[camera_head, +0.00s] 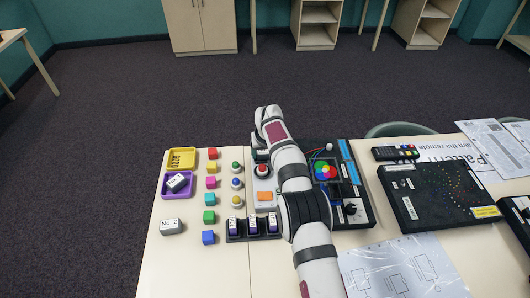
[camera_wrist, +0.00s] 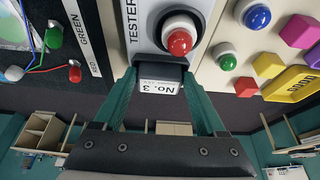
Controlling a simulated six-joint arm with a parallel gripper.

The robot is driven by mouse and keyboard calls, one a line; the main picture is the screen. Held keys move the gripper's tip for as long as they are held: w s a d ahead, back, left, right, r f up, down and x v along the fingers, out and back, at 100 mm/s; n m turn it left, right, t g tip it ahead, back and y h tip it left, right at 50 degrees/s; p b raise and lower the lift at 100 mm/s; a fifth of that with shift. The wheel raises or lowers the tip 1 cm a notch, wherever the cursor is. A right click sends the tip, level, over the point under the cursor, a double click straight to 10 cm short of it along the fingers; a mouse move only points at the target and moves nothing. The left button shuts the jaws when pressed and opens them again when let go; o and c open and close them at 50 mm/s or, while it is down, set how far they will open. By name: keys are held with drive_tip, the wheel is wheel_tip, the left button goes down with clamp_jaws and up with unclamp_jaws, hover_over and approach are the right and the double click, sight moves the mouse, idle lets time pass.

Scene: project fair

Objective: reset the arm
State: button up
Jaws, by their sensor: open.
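My gripper (camera_wrist: 161,80) has its two teal fingers apart in the wrist view, one on each side of a dark block labelled No. 3 (camera_wrist: 160,84). The block sits at the end of the grey tester (camera_wrist: 150,30), just by its red button (camera_wrist: 180,42). I cannot tell whether the fingers touch the block. In the head view my arm stretches over the table, and its links hide the gripper's fingers. The tester (camera_head: 264,185) shows just left of my arm.
Left of the arm are a yellow tray (camera_head: 194,160), a purple tray (camera_head: 165,190), a No. 2 block (camera_head: 171,227), coloured cubes (camera_head: 210,199) and a rack of blocks (camera_head: 234,237). On the right are a black panel (camera_head: 357,207), a remote (camera_head: 395,153), a dotted board (camera_head: 415,213) and papers (camera_head: 400,272).

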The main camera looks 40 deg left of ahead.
drive_tip(key=shift+w+d, duration=0.1)
drive_tip(key=shift+d, duration=0.05)
drive_tip(key=shift+o, duration=0.3)
drive_tip(key=shift+r, duration=0.25)
wheel_tip(320, 180, up, 6)
drive_tip(key=shift+r, duration=0.25)
